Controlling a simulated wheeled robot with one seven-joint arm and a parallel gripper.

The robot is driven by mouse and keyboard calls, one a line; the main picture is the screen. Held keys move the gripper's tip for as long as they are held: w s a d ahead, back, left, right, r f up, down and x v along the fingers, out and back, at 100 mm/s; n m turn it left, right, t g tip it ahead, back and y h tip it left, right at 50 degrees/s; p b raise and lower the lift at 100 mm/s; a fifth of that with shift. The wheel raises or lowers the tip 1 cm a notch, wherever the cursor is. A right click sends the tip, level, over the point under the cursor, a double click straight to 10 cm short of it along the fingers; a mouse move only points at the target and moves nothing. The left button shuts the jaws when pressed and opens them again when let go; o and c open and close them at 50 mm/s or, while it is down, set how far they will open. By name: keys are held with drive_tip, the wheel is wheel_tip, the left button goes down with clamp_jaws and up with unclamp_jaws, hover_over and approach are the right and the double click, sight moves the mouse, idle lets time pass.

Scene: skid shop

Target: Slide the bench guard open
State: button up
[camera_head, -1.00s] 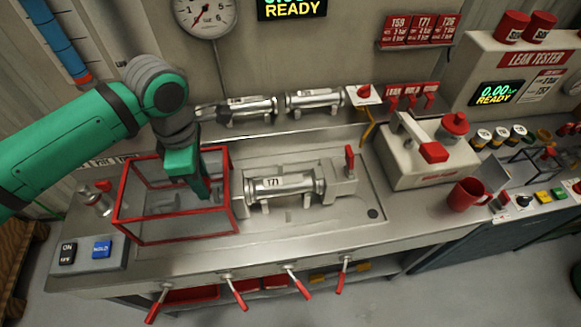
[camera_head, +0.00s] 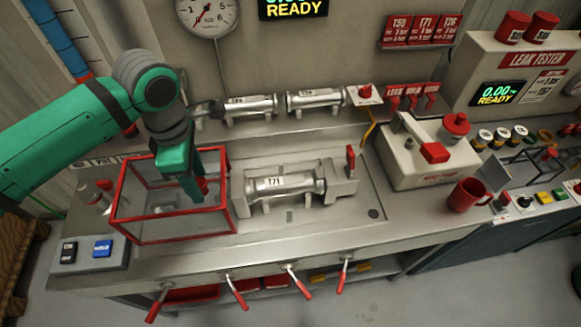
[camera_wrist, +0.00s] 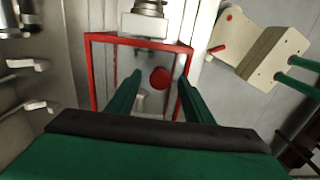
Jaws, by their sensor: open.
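The bench guard (camera_head: 172,241), a red-edged frame with see-through sides, stands at the left of the steel bench, left of the clamped cylinder marked 171 (camera_head: 285,184). My gripper (camera_head: 206,187) points down at the guard's right part, with its fingers apart. In the wrist view, the open gripper (camera_wrist: 160,78) has a round red knob (camera_wrist: 161,78) between its fingertips, and the guard (camera_wrist: 91,70) surrounds them in the picture. The knob partly shows behind a finger in the head view (camera_head: 203,185). I cannot tell whether the fingers touch it.
A button box (camera_head: 88,262) sits at the bench's front left corner. Several red-handled levers (camera_head: 237,293) stick out along the front. A beige machine (camera_head: 425,163) and a red mug (camera_head: 467,195) stand to the right. A rear shelf holds more cylinders (camera_head: 250,107).

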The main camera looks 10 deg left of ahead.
drive_tip(key=shift+r, duration=3.25)
drive_tip(key=shift+w, duration=0.1)
